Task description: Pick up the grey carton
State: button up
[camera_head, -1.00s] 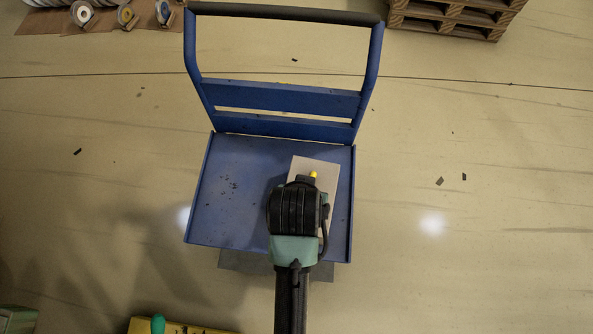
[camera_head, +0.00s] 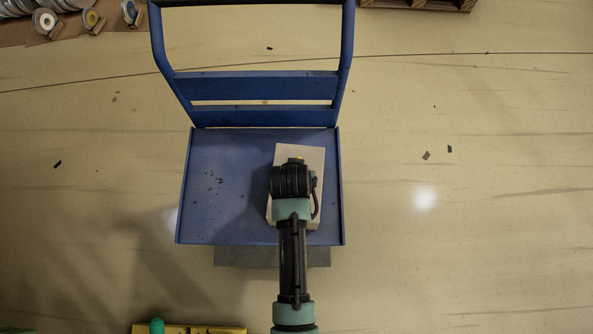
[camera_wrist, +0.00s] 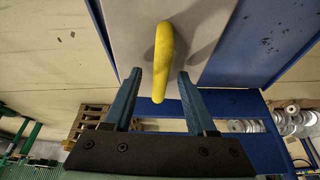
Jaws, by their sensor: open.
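The grey carton (camera_head: 308,156) lies on the blue cart's deck, toward its right side. My arm covers much of it in the head view. In the wrist view the carton's flat grey face (camera_wrist: 122,28) fills the upper middle. A curved yellow handle (camera_wrist: 163,45) stands out from that face. My gripper (camera_wrist: 159,74) is open, with one blue finger on each side of the handle. A gap shows on both sides of it. The fingers are hidden under the wrist in the head view.
The blue cart (camera_head: 225,190) has a low rim and a tall back frame (camera_head: 255,85) beyond the carton. The deck left of the carton is clear. Coils on stands (camera_head: 92,20) are at the upper left and a wooden pallet (camera_head: 415,4) at the top right. Open floor surrounds the cart.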

jog(key=shift+w+f, duration=0.2)
jog(key=shift+f, duration=0.3)
grip_shut()
dwell(1.0)
jog(key=shift+w+r, duration=0.1)
jog(key=shift+r, duration=0.1)
